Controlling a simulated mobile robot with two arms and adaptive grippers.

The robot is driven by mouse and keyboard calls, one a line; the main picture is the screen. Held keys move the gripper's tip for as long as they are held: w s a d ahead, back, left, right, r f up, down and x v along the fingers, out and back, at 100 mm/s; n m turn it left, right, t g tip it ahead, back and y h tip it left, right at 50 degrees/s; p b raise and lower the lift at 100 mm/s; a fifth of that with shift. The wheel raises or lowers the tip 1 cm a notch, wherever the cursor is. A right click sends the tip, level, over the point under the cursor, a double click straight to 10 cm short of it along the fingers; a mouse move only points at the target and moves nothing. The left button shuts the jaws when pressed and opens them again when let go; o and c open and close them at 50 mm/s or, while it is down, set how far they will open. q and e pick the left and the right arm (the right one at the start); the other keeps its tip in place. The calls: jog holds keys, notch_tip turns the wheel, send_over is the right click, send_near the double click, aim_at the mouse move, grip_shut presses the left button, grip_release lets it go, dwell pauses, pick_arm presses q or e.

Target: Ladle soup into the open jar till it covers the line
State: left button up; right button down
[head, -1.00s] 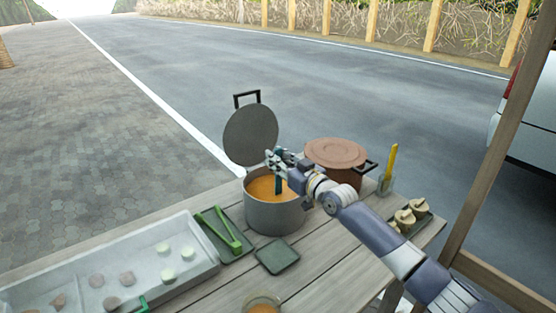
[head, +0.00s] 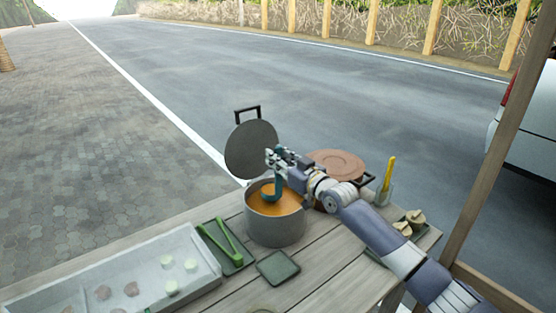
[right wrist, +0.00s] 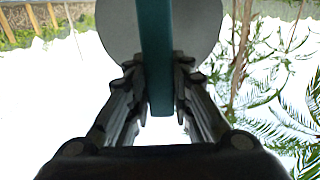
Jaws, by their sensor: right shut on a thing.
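A grey pot (head: 275,229) of orange soup (head: 290,204) stands on the wooden table, its lid (head: 251,148) upright behind it. My right gripper (head: 277,156) is above the pot, shut on the teal ladle (head: 277,186). The ladle hangs with its bowl low inside the pot's mouth; I cannot tell whether it touches the soup. In the right wrist view, the ladle's handle (right wrist: 157,50) runs between the fingers (right wrist: 161,100). Only a sliver of a round rim, seemingly the jar (head: 262,309), shows at the bottom edge; its line and level are hidden. My left gripper is not in view.
A brown-lidded pot (head: 338,163) stands to the right, partly behind my arm. A cup with a yellow-handled tool (head: 389,175), a tray of pale pieces (head: 408,224), green tongs (head: 222,240) and a white bin (head: 140,268) are around. A small dark square mat (head: 278,267) lies bare in front.

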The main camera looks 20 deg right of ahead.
jog(key=shift+r+p, duration=2)
jog(key=shift+r, duration=0.9)
